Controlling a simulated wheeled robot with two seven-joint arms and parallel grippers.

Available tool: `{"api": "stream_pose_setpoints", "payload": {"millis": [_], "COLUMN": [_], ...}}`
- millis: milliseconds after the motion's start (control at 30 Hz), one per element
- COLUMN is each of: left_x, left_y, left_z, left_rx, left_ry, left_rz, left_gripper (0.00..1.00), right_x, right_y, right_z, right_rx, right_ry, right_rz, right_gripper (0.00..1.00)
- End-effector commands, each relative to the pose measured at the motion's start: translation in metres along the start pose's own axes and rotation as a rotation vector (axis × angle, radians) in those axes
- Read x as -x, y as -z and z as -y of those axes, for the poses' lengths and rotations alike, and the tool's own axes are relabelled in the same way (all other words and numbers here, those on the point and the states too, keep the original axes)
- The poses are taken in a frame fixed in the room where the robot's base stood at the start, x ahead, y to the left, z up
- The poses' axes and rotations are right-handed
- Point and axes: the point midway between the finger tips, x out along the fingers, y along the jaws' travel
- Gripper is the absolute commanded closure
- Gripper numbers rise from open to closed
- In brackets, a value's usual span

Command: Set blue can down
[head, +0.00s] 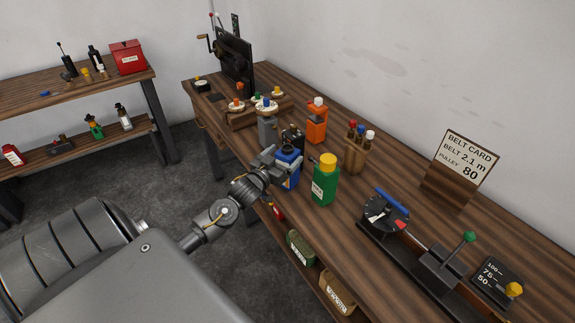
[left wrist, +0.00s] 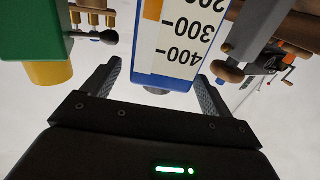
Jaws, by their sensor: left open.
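The blue can (head: 289,177) stands upright on the workbench (head: 385,175), beside a green bottle with a yellow cap (head: 325,183). My left gripper (head: 275,166) is at the can's left side, and its hand partly hides it. In the left wrist view the picture is upside down and the can (left wrist: 178,42) shows a white scale label with 200, 300 and 400. My left gripper (left wrist: 157,82) is open there, with one finger on each side of the can. The can's base on the bench is hidden in part. My right gripper is not in view.
An orange bottle (head: 317,122), a wooden holder (head: 356,153) and a grey post (head: 267,127) stand close behind. A lever device (head: 440,265) and a belt card (head: 465,165) are to the right. A second shelf (head: 70,90) stands far left.

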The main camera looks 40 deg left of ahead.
Motion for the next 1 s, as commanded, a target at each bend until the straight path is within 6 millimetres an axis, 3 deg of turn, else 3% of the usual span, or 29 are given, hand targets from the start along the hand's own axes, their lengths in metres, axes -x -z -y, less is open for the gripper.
{"api": "stream_pose_setpoints", "payload": {"millis": [33,200,467,1000], "left_x": [-0.008,-0.024,-0.025,-0.025], "left_y": [0.005,0.002,0.0,0.0], "left_z": [0.001,0.001,0.001,0.001], "left_rx": [0.0,0.0,0.0,0.0], "left_ry": [0.001,0.0,0.0,0.0], "left_rz": [0.0,0.0,0.001,0.001], "left_gripper": [0.15,0.15,0.16,0.87], "right_x": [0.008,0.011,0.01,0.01], "right_y": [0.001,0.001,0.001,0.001], "right_z": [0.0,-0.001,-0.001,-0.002], "right_rx": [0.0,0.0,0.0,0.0], "right_ry": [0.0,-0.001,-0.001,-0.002], "right_rz": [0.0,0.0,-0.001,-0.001], "right_gripper": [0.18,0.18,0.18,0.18]}}
